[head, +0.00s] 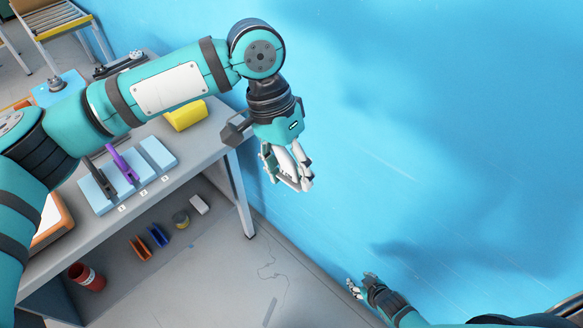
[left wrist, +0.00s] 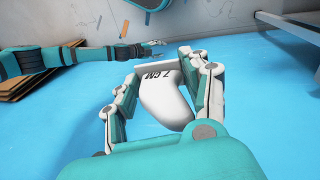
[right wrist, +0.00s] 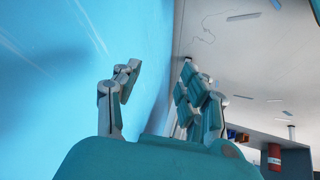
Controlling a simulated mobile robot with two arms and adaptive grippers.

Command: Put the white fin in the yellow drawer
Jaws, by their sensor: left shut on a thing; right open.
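The white fin (left wrist: 165,100), marked "7 CM", is between the fingers of my left gripper (left wrist: 160,85), which is shut on it. In the head view my left gripper (head: 296,178) hangs in front of the blue surface, right of the workbench, and its fingers mostly hide the fin. A yellow object (head: 186,114) lies on the bench beyond my left arm; I cannot tell whether it is the yellow drawer. No drawer is clearly seen. My right gripper (head: 360,284) is open and empty over the blue surface, and its spread fingers show in the right wrist view (right wrist: 155,85).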

